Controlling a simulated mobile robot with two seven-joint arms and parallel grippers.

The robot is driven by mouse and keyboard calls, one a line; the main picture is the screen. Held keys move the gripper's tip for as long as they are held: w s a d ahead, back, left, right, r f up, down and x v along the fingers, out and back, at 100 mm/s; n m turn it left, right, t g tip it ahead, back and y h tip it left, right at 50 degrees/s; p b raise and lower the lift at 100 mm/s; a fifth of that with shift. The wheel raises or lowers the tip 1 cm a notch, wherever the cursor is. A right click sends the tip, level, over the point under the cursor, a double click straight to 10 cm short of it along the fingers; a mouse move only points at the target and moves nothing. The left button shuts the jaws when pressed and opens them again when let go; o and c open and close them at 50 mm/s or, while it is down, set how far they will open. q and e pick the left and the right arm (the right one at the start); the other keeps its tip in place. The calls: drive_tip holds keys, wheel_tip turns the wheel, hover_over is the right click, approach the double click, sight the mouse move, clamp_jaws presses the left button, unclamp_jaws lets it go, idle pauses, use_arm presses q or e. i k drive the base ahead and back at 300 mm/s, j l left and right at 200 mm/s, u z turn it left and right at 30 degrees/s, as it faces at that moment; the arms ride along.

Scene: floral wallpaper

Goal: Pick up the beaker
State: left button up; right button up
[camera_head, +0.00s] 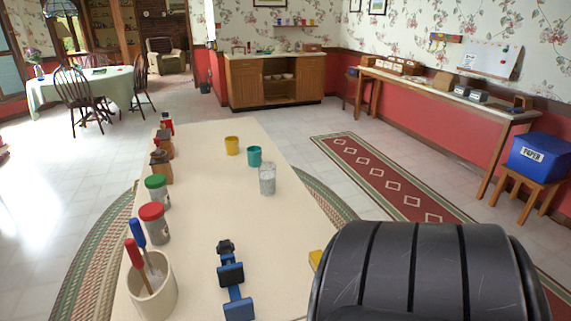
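A clear grey glass beaker (267,180) stands upright on the pale cream table (213,200), near its right edge. A teal cup (254,156) stands just behind it and a yellow cup (232,146) a little farther back and left. Neither of my grippers is in view, so I cannot see their state. Nothing is seen touching the beaker.
Along the table's left edge stand a green-lidded jar (157,189), a red-lidded jar (153,222), a cream crock (153,289) with screwdrivers, and grinders (161,166). A blue tool (233,285) lies in front. A black ribbed shape hides the lower right.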

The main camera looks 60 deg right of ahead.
sight(267, 179)
drive_tip(key=k+l, duration=0.1)
drive_tip(key=l, duration=0.4)
drive_tip(key=k+l, duration=0.1)
drive_tip(key=l, duration=0.35)
drive_tip(key=k+l, duration=0.1)
drive_tip(key=l, duration=0.85)
drive_tip(key=k+l, duration=0.15)
drive_tip(key=l, duration=0.35)
